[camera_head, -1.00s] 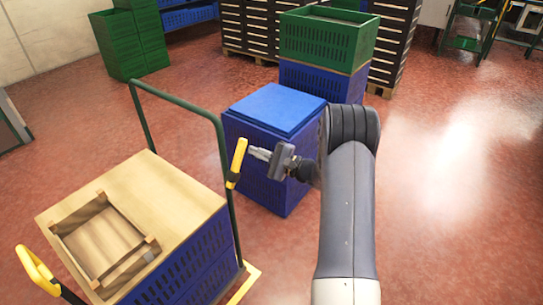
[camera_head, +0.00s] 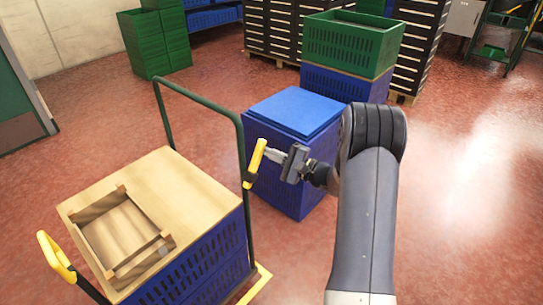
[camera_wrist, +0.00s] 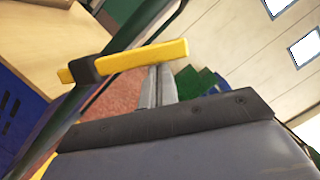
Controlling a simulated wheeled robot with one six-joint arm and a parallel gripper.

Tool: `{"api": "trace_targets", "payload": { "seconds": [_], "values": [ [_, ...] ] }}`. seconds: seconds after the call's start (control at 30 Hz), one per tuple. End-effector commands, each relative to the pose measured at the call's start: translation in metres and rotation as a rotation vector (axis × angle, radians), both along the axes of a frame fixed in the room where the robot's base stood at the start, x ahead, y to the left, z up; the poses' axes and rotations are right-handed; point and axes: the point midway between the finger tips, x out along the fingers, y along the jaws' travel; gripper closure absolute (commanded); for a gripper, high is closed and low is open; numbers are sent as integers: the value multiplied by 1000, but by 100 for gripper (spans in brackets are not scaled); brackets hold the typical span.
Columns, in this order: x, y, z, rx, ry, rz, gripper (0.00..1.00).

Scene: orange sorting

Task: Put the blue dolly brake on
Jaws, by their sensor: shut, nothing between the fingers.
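A yellow brake lever (camera_head: 255,160) with a dark bracket sits at the right post of the dolly's green push frame (camera_head: 243,135). It points steeply up in the head view. The dolly carries blue crates (camera_head: 205,260) under a wooden top (camera_head: 190,190). My gripper (camera_head: 270,154) is shut and empty, its fingertips just right of the lever's upper part. In the wrist view the shut fingers (camera_wrist: 156,88) point at the yellow lever (camera_wrist: 140,58), which crosses in front of their tips. I cannot tell whether they touch.
A second yellow handle (camera_head: 55,255) is at the dolly's near left corner. A wooden tray (camera_head: 165,238) lies on its top. A lidded blue crate (camera_head: 295,185) stands close behind my gripper, with a green crate stack (camera_head: 350,45) beyond. Open red floor (camera_head: 450,200) lies right.

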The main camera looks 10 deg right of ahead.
Motion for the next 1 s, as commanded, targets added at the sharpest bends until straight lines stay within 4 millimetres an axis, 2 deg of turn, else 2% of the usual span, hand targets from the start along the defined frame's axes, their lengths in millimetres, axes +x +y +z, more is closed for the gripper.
{"api": "trace_targets", "payload": {
  "seconds": [0.57,1.0],
  "values": [
    [-7,10,7,-124,-95,5,100],
    [-25,35,18,-442,-327,4,100]
  ]
}}
